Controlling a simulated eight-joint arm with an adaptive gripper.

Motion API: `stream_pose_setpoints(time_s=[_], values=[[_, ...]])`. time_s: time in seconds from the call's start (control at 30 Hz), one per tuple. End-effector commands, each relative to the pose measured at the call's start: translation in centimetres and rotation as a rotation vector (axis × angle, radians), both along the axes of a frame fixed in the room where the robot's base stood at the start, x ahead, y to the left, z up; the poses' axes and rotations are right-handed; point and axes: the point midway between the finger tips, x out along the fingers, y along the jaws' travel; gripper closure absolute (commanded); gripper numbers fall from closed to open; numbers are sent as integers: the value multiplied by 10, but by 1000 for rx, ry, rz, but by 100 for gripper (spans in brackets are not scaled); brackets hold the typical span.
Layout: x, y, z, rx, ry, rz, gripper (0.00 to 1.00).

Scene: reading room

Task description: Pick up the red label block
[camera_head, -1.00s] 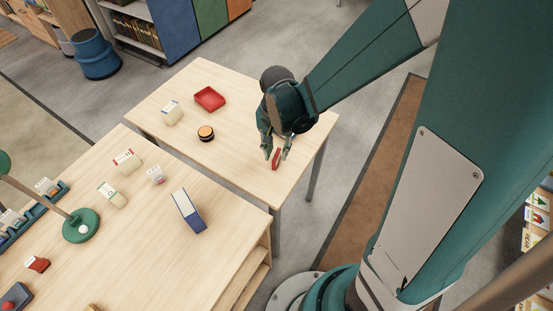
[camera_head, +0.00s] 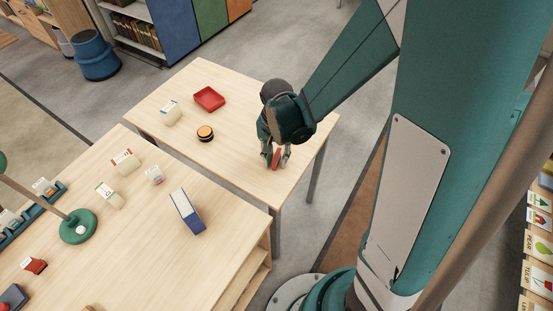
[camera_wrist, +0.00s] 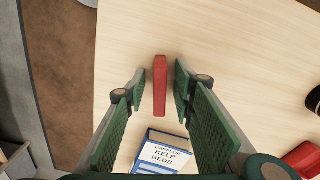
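A narrow red block (camera_head: 276,159) stands near the front right corner of the far table (camera_head: 225,155). My gripper (camera_head: 275,163) is over it, with a finger on either side. In the wrist view the red block (camera_wrist: 160,86) lies between the two green finger pads of my gripper (camera_wrist: 160,90). A gap shows on both sides of it, so the gripper is open. I cannot read any label on the block.
A blue book (camera_wrist: 158,150) lies close by, hidden behind my arm in the head view. A red tray (camera_head: 209,98), a black-and-orange round object (camera_head: 205,133) and a white block (camera_head: 171,114) stand farther off. The near table (camera_head: 150,240) holds several items.

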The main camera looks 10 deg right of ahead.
Motion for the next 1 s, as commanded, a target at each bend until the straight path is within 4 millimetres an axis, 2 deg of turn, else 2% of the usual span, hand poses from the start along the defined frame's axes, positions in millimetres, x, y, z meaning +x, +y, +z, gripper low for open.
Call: stream_pose_setpoints(time_s=[0.17,0.37,0.77,1.0], values=[[0,0,0,0,0,0,75],[0,0,0,0,0,0,100],[0,0,2,0,0,0,100],[0,0,13,0,0,0,100]])
